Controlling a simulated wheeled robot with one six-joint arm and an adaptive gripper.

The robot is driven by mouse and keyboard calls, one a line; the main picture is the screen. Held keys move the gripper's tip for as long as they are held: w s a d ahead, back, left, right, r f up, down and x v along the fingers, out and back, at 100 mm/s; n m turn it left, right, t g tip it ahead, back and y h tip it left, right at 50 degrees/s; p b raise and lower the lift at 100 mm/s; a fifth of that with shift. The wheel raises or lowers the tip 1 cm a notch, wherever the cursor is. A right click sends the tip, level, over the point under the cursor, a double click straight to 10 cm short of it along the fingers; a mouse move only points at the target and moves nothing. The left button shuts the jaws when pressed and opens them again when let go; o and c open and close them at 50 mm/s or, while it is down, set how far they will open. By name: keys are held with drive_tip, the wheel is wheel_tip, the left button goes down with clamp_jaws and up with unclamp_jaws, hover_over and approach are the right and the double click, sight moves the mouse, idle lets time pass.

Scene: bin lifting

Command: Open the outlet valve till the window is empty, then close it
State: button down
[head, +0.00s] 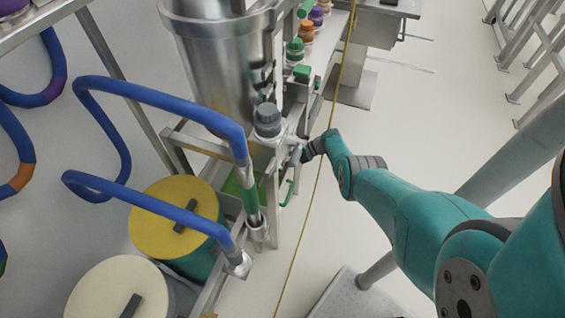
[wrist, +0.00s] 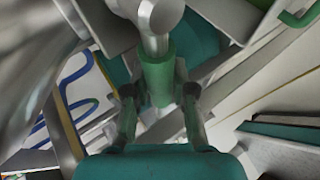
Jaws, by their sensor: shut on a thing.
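In the wrist view my gripper (wrist: 160,92) has one finger on each side of a green cylindrical handle (wrist: 157,76), closed on it. The handle joins a grey metal stem (wrist: 154,18). In the head view my gripper (head: 299,154) reaches in from the right, beside the lower part of a steel vessel (head: 222,75). The handle in its grasp is too small and covered to make out there. I cannot make out the window or its level in either view.
A steel frame (head: 272,205) stands below the vessel, with a thin green handle (head: 287,193) on its side. Blue hoses (head: 160,97) loop at the left. A yellow-lidded drum (head: 160,225) and a cream-lidded drum (head: 105,290) stand below. Open floor (head: 400,110) lies to the right.

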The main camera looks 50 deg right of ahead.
drive_tip(key=shift+r, duration=0.1)
drive_tip(key=c, duration=0.9)
unclamp_jaws()
drive_tip(key=shift+c, duration=0.2)
drive_tip(key=v, duration=1.2)
drive_tip(key=shift+d, duration=0.15)
